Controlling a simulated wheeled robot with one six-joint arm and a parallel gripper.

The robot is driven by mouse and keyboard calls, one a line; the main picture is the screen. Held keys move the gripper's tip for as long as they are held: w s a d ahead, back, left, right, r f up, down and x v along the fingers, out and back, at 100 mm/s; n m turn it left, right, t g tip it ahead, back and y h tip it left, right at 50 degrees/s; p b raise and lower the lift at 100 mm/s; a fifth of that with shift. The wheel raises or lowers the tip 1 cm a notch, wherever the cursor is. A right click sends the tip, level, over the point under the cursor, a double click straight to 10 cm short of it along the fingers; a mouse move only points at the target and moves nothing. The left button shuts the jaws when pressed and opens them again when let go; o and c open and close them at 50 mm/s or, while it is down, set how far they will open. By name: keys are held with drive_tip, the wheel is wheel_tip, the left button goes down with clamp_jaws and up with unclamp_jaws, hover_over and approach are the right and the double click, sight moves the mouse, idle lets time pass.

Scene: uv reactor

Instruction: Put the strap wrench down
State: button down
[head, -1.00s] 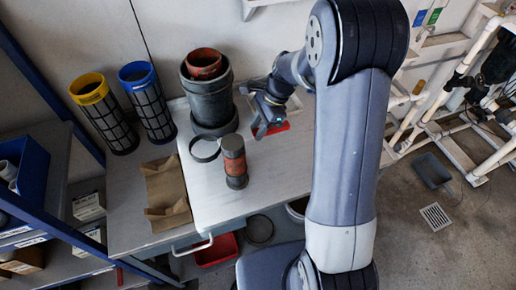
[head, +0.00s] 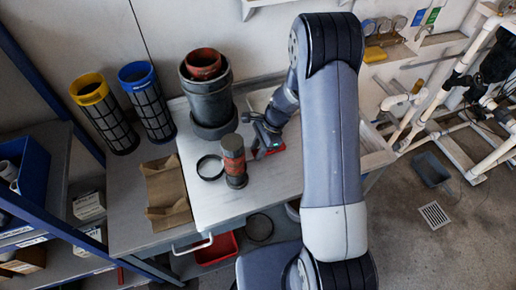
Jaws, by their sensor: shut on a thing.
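The strap wrench shows as a thin black loop (head: 210,167) over the pale worktop, just left of the red and grey cylinder (head: 234,161). My gripper (head: 263,147) is low over the worktop, right of the cylinder, and shut on the wrench. A red part shows at the gripper. The stretch between loop and gripper is hidden behind the cylinder. I cannot tell whether the loop touches the worktop.
A grey housing (head: 210,112) with a red inner ring stands behind. Yellow-topped (head: 106,118) and blue-topped (head: 148,105) mesh filters stand at left. Brown paper (head: 166,189) lies in front of them. The worktop's front left (head: 212,212) is clear.

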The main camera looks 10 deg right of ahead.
drive_tip(key=shift+f, duration=0.2)
drive_tip(key=c, duration=1.1)
unclamp_jaws()
drive_tip(key=shift+r, duration=0.15)
